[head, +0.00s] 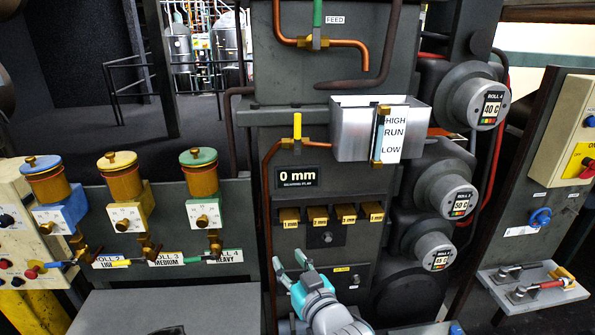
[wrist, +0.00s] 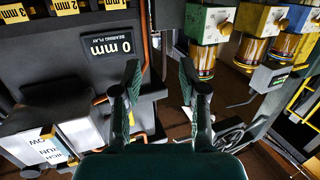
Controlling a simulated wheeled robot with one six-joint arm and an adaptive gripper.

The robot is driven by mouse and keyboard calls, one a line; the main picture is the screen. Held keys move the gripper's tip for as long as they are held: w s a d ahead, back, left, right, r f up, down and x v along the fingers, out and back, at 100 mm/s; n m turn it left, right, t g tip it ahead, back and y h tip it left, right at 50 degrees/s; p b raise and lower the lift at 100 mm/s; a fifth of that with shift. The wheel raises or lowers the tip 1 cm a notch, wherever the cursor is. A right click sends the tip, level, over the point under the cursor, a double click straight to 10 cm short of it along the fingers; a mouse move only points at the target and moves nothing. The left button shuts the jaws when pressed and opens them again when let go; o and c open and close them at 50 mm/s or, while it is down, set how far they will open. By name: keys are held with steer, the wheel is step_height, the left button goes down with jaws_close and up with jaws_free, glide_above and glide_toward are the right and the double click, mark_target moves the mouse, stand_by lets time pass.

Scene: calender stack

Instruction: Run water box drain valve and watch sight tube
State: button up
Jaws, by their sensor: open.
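The silver water box (head: 352,142) is mounted on the dark panel in the head view, and appears upside down at lower left in the wrist view (wrist: 80,132). The sight tube (head: 380,138) stands upright on its front between brass fittings, beside a HIGH/RUN/LOW label (head: 394,135). The tube looks pale blue; I cannot tell its exact level. A valve with an upright yellow handle (head: 297,126) sits on a copper pipe left of the box. It carries no readable drain label. My gripper (head: 290,268) is open and empty, below and apart from that valve.
A FEED valve with an upright green handle (head: 317,14) is above. A 0 mm display (head: 297,179) and several brass blocks (head: 317,215) are below the box. Oil cups (head: 121,178) stand at left; roll gauges (head: 476,104) protrude at right.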

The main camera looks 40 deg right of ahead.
steer(key=w+d+r+h, duration=0.1)
steer(key=w+d+r, duration=0.15)
steer(key=r, duration=0.35)
steer(key=w+d+r, duration=0.2)
steer(key=d+r, duration=0.1)
steer(key=r, duration=0.3)
steer(key=m+h, duration=0.2)
glide_toward(299, 125)
steer(key=x, duration=1.1)
jaws_close()
